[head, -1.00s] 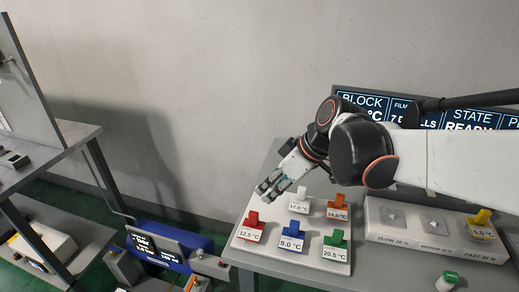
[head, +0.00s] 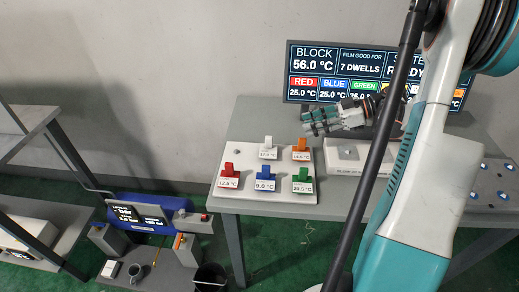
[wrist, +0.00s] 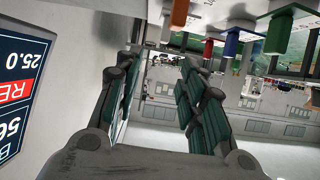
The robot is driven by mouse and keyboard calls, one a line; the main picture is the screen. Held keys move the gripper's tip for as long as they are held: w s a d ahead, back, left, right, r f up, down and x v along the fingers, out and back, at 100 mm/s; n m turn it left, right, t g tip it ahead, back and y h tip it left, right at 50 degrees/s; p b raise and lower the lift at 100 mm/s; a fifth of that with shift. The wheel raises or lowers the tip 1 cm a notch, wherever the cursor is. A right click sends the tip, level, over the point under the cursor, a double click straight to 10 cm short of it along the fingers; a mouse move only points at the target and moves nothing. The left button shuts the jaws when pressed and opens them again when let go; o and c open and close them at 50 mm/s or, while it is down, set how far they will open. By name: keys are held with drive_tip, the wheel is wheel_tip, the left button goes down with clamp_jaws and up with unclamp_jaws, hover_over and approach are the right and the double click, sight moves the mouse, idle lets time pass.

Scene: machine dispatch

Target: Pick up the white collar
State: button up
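The white collar (head: 267,143) stands upright at the back middle of a white rack plate (head: 240,190) on the grey table, behind a tag reading about 17 °C. My gripper (head: 306,122) is above and to the right of it in the head view, apart from it, with fingers pointing left. In the wrist view my gripper (wrist: 155,90) has its two dark green fingers spread, with nothing between them. Several coloured collars show inverted at the top of the wrist view; I cannot surely pick out the white one there.
The red collar (head: 228,170), blue collar (head: 263,172), green collar (head: 303,173) and orange collar (head: 301,144) stand close around the white one. A screen (head: 330,60) rises behind the table. A white block (head: 345,158) lies right of the rack, partly hidden by my arm.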

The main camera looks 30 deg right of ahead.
drive_tip(key=b, duration=0.2)
approach(272, 137)
drive_tip(key=x, duration=0.3)
drive_tip(key=shift+w+f, duration=0.25)
drive_tip(key=shift+w, duration=0.1)
drive_tip(key=b+x, duration=0.2)
drive_tip(key=x, duration=0.3)
drive_tip(key=shift+s+a, duration=0.15)
drive_tip(key=shift+a, duration=0.1)
drive_tip(key=shift+r, duration=0.1)
clamp_jaws()
